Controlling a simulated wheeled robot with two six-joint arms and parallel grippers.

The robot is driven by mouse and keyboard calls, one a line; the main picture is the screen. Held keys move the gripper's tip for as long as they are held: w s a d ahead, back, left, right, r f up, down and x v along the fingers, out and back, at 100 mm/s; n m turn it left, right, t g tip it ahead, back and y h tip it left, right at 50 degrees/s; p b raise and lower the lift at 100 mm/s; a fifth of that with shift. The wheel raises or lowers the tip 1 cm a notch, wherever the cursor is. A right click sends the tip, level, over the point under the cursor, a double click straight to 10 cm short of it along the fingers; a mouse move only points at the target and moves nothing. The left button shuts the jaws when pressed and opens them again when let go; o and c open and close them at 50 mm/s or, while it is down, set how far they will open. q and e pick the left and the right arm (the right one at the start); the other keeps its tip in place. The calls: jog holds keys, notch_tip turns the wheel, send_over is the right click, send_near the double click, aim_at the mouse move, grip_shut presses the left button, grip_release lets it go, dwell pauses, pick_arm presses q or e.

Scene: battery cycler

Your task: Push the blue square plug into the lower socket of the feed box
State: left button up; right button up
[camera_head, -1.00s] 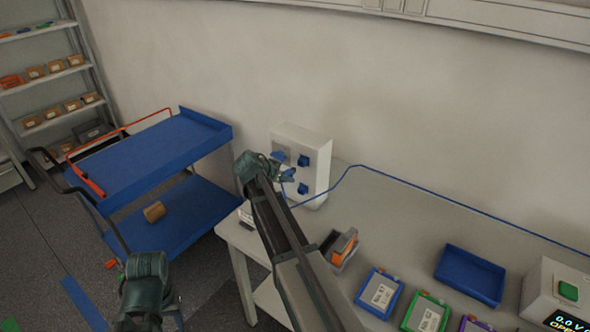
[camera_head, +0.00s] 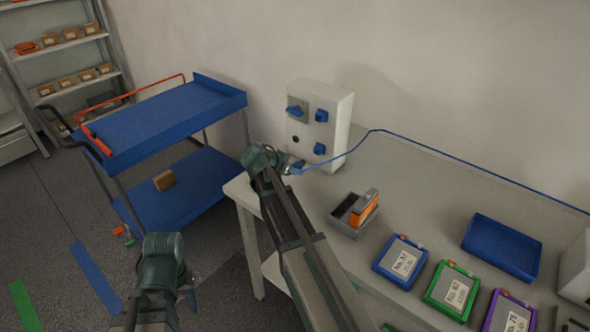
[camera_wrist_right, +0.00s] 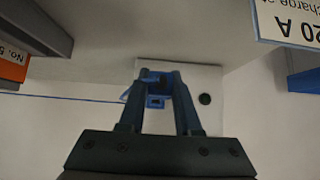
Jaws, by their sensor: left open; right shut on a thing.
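The white feed box (camera_head: 340,130) stands at the table's back left corner. On its face are a blue switch handle (camera_head: 295,111), an upper blue socket (camera_head: 321,115), a lower blue socket (camera_head: 319,149) and a round black hole (camera_head: 296,139). My right gripper (camera_head: 291,165) is shut on the blue plug (camera_head: 298,167), low in front of the box and apart from the lower socket in the head view. In the right wrist view, the plug (camera_wrist_right: 160,80) sits between the fingers; its square shape is partly hidden. My left gripper (camera_head: 188,290) is open and empty, away from the box.
A blue cable (camera_head: 430,148) runs from the plug along the wall to the right. A grey holder (camera_head: 345,218) with an orange piece, several labelled cases (camera_head: 400,262) and a blue tray (camera_head: 502,247) are on the table. A blue cart (camera_head: 160,120) stands left.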

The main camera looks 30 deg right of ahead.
jog(key=shift+d+r, duration=0.1)
jog(key=shift+d, duration=0.05)
jog(key=shift+w+d, duration=0.4)
jog(key=shift+d, duration=0.5)
jog(key=shift+w+d, duration=0.35)
jog(key=shift+d, duration=0.5)
jog(key=shift+w+d, duration=0.4)
jog(key=shift+d, duration=0.5)
jog(key=shift+w+d, duration=0.3)
jog(key=shift+d, duration=0.4)
jog(key=shift+w+d, duration=0.3)
jog(key=shift+d, duration=0.4)
dwell(1.6)
jog(key=o, duration=1.1)
jog(key=shift+c, duration=0.2)
jog(key=p+v, duration=0.8)
jog(key=v, duration=0.4)
jog(key=shift+r, duration=0.15)
jog(key=shift+p+v, duration=0.7)
jog(key=shift+v, duration=0.1)
jog(key=shift+a, duration=0.15)
